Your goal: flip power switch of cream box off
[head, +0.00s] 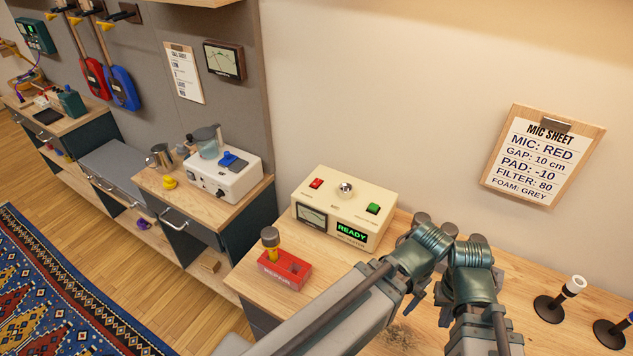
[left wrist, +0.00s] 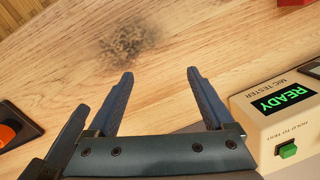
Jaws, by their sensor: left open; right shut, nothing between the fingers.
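The cream box (head: 343,203) stands on the wooden bench against the wall. A small red switch (head: 316,184) is on its top left; its label is too small to read. A silver knob, a green button (head: 373,208) and a meter also show. Its READY display (head: 352,233) is lit green. The box's corner shows in the left wrist view (left wrist: 262,128), beside my left gripper (left wrist: 158,75), which is open and empty over the bench. My right gripper (head: 445,315) is shut and empty, right of the box, partly hidden among my arm links.
A red block (head: 284,272) with a yellow-handled tool stands in front of the box. Two small stands (head: 549,308) are at the right. A mic sheet clipboard (head: 543,158) hangs on the wall.

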